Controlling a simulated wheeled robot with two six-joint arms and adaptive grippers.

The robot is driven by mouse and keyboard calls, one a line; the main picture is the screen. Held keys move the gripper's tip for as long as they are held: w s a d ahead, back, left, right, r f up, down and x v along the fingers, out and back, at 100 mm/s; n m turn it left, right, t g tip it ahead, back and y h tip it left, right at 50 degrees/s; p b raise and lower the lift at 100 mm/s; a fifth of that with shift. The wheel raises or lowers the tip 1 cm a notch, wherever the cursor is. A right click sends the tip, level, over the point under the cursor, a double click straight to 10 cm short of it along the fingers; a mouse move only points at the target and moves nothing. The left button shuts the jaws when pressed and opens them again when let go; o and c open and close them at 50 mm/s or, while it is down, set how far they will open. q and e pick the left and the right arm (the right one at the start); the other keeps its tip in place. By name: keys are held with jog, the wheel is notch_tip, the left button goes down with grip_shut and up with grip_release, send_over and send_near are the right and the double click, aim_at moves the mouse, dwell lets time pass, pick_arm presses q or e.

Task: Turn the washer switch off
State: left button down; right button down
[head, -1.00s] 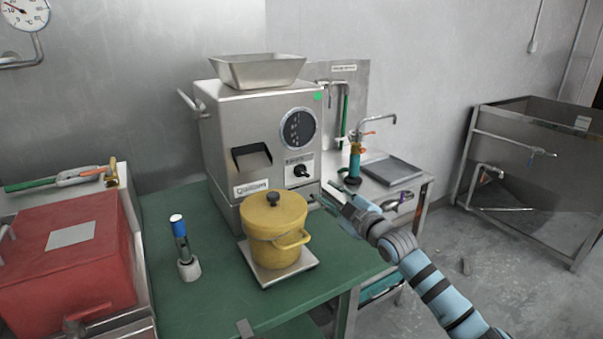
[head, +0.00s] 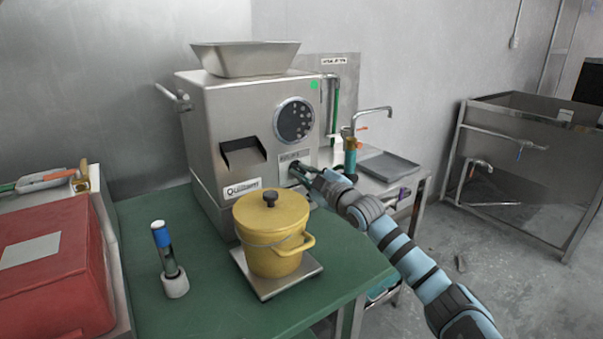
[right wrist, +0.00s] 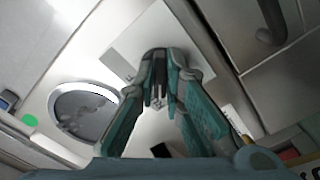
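The grinder-like steel machine (head: 215,125) stands on the green table and has a black rotary switch on its lower right front, beside a round dial (head: 294,120). My right gripper (head: 298,170) is at this switch, and its fingers hide most of the knob in the head view. In the right wrist view, the teal-padded fingers (right wrist: 159,80) converge with their tips close together over the pale switch plate (right wrist: 128,50). I cannot tell whether they grip the knob. My left gripper is not in view.
A yellow lidded pot (head: 273,235) stands on a small plate in front of the machine. A red box (head: 45,270) is at left. A side table with a tap and a steel sink (head: 530,150) are at right.

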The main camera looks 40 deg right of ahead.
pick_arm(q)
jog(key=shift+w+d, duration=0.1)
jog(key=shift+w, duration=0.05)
pick_arm(e)
jog(key=shift+r, duration=0.1)
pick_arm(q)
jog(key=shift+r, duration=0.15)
pick_arm(e)
jog(key=shift+r+m+p, duration=0.15)
jog(key=shift+m+p, duration=0.45)
jog(key=shift+p, duration=0.2)
jog(key=shift+m+p, duration=1.05)
jog(key=shift+m, duration=0.05)
pick_arm(q)
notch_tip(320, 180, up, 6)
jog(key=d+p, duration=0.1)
jog(key=p, duration=0.2)
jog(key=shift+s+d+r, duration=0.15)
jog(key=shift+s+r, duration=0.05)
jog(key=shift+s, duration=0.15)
pick_arm(e)
jog(key=shift+w+m, duration=0.1)
jog(key=shift+m, duration=3.1)
